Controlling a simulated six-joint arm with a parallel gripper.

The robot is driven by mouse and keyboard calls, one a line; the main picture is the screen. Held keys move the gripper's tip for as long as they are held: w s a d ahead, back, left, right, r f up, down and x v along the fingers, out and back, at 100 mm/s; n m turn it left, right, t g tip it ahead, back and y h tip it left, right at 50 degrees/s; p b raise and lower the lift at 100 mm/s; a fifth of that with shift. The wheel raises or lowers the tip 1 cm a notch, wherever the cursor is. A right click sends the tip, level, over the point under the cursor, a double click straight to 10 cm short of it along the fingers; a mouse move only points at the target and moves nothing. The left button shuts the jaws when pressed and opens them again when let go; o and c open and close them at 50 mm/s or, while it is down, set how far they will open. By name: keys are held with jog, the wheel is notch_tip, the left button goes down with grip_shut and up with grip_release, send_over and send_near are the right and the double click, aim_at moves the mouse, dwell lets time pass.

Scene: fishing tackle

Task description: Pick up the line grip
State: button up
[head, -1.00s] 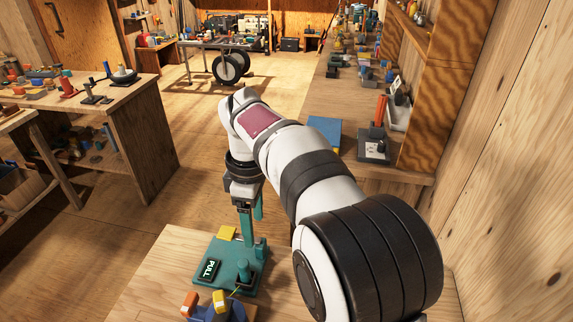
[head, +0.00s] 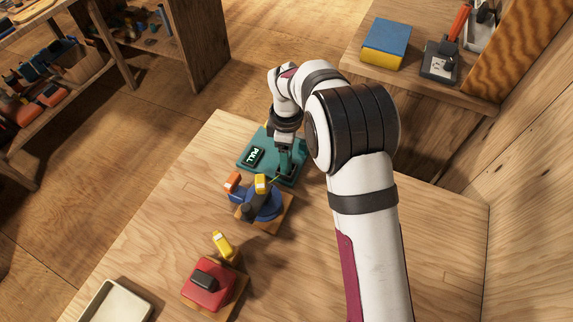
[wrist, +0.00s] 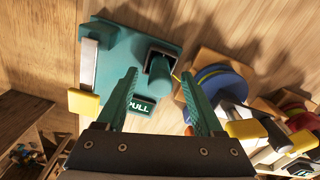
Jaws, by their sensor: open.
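A teal base (head: 245,162) with a black PULL label stands on the wooden bench; it also shows in the wrist view (wrist: 105,45). A teal upright piece (wrist: 160,75) with a dark frame around it rises from this base, and a thin yellow line reaches toward it. It looks like the line grip, but I cannot be sure. My gripper (head: 286,160) is over the base. In the wrist view my gripper (wrist: 158,73) has its teal fingers apart, one on each side of the upright piece in the picture. Nothing is held; whether they touch it is unclear.
A blue spool device (head: 265,205) with orange and yellow tips stands close in front of the base. A red device (head: 205,285) with a yellow-tipped lever is nearer. The bench's right side is clear.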

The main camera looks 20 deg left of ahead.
grip_shut()
jog(key=shift+r, duration=0.1)
dwell(0.4)
